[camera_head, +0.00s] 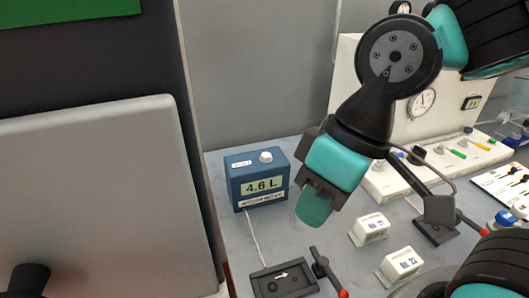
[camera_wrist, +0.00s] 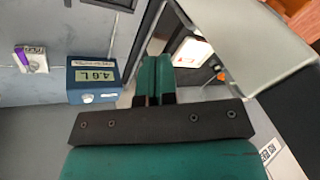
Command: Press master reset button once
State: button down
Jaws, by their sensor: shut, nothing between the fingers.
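A blue box (camera_head: 238,190) with a display reading 4.6 L stands on the grey bench. A round white button (camera_head: 266,157) sits on its top; I cannot read a label naming it the master reset. The box (camera_wrist: 75,78) and its white button (camera_wrist: 87,98) also show in the wrist view, left of the fingers. My gripper (camera_head: 314,204) is shut and empty, its teal fingertips pointing down, to the right of the box in the head view. The shut fingers (camera_wrist: 152,80) also show in the wrist view. The gripper appears apart from the button.
Two white labelled blocks (camera_head: 370,229) (camera_head: 403,264) sit right of my gripper. A dark plate with an arrow (camera_head: 283,281) and a red-tipped lever (camera_head: 322,268) are in front. A white panel with a gauge (camera_head: 422,103) stands behind. A large grey panel (camera_head: 95,200) fills the left.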

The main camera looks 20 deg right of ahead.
jog(key=w+r+m+t+p, duration=0.1)
jog(key=w+r+m+p, duration=0.15)
jog(key=w, duration=0.55)
jog(key=m+t+y+p, duration=0.1)
jog(key=m+t+p, duration=0.6)
send_over(268, 154)
notch_tip(268, 154, down, 5)
jog(key=shift+w+r+n, duration=0.15)
jog(key=shift+r+n, duration=0.05)
jog(key=shift+n, duration=0.05)
jog(key=shift+f+b, duration=0.1)
jog(key=shift+b, duration=0.25)
jog(key=shift+g, duration=0.3)
notch_tip(268, 154, down, 9)
jog(key=b, duration=0.6)
jog(key=shift+r+b, duration=0.2)
jog(key=shift+b, duration=0.1)
jog(key=shift+f, duration=0.15)
jog(key=shift+f+b, duration=0.25)
jog(key=shift+b, duration=0.15)
